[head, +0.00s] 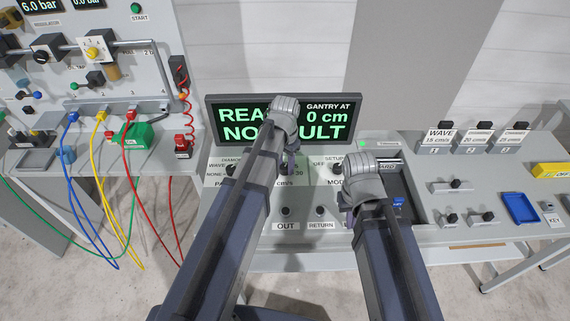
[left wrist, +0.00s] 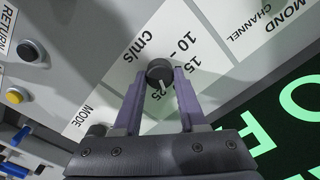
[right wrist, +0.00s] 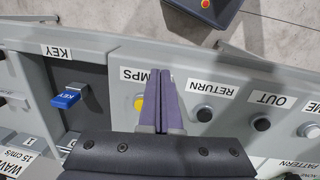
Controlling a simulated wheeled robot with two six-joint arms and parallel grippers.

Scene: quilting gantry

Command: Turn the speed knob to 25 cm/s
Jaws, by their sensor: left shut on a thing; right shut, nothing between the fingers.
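The speed knob (left wrist: 159,72) is a dark round knob with a white pointer line, on a white scale marked in cm/s. In the left wrist view its line points down the picture, toward the partly covered 25 mark. My left gripper (left wrist: 160,76) is shut on the knob, one finger on each side. In the head view my left arm hides the knob and much of its scale, with the left gripper (head: 290,164) over the panel. My right gripper (right wrist: 166,76) is shut and empty above the panel's front part, near a yellow button (right wrist: 139,103).
A display (head: 330,129) stands behind the panel, partly hidden by my left gripper. Black buttons (head: 287,211) line the panel front. A blue key (right wrist: 66,99) sits right of the panel. Blocks marked WAVE (head: 438,138) and a blue tray (head: 520,208) stand further right. Coloured hoses (head: 130,190) hang at left.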

